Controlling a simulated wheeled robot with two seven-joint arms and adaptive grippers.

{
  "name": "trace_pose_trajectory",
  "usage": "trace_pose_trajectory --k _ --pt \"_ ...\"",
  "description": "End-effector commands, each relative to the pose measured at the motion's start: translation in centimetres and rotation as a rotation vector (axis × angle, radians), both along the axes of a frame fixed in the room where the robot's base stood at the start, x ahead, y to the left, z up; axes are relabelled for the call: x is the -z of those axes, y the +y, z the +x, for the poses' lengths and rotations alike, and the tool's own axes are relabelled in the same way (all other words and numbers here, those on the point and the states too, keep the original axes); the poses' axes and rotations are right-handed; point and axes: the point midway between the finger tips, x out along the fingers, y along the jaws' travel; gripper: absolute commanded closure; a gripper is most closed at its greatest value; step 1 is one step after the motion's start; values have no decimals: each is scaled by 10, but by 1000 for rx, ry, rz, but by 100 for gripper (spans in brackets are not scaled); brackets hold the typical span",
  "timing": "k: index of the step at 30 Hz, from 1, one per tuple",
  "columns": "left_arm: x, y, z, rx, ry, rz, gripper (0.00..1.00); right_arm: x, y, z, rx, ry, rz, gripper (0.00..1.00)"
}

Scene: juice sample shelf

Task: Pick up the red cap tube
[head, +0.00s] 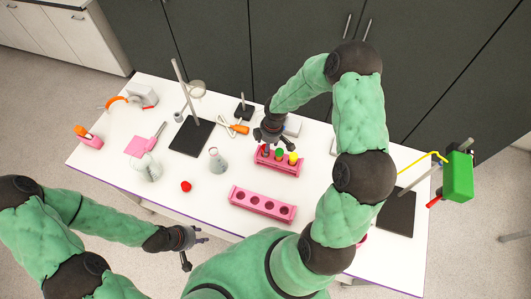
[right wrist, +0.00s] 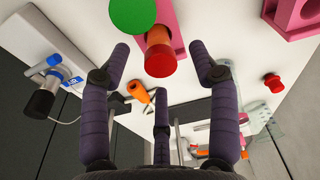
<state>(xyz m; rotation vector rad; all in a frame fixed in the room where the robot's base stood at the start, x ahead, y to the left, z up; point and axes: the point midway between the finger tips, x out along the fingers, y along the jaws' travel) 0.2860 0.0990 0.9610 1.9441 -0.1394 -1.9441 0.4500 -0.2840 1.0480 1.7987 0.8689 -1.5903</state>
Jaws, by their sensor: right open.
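The red cap tube (right wrist: 160,61) stands in the pink rack (head: 279,164), at the left end of a row with the green cap tube (head: 280,154) and yellow cap tube (head: 293,158). My right gripper (head: 268,140) is just above the red cap and partly hides it in the head view. In the right wrist view, its dark fingers (right wrist: 160,50) are open and spread on both sides of the red cap, not closed on it. The green cap (right wrist: 132,15) is close beside it. My left gripper (head: 197,249) is open and empty in front of the table's near edge.
A second pink rack (head: 262,212) with empty holes is nearer. A flask (head: 217,163) and a small red object (head: 186,186) are to the left. A stand with a dark base (head: 190,137) is behind them.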

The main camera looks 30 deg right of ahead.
Motion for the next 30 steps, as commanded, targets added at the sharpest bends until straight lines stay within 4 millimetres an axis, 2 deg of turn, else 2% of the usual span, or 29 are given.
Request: trace_pose_trajectory --k 6,9,17,24,30 --pt "-3 0 0 0 0 0 60 30 4 4 0 4 0 39" --pt "-3 0 0 0 0 0 60 37 5 5 0 3 1 39" --pt "-3 0 0 0 0 0 60 39 5 5 0 1 1 39" --pt "-3 0 0 0 0 0 60 38 5 5 0 1 1 100" --pt "-3 0 0 0 0 0 60 38 5 5 0 1 1 100"
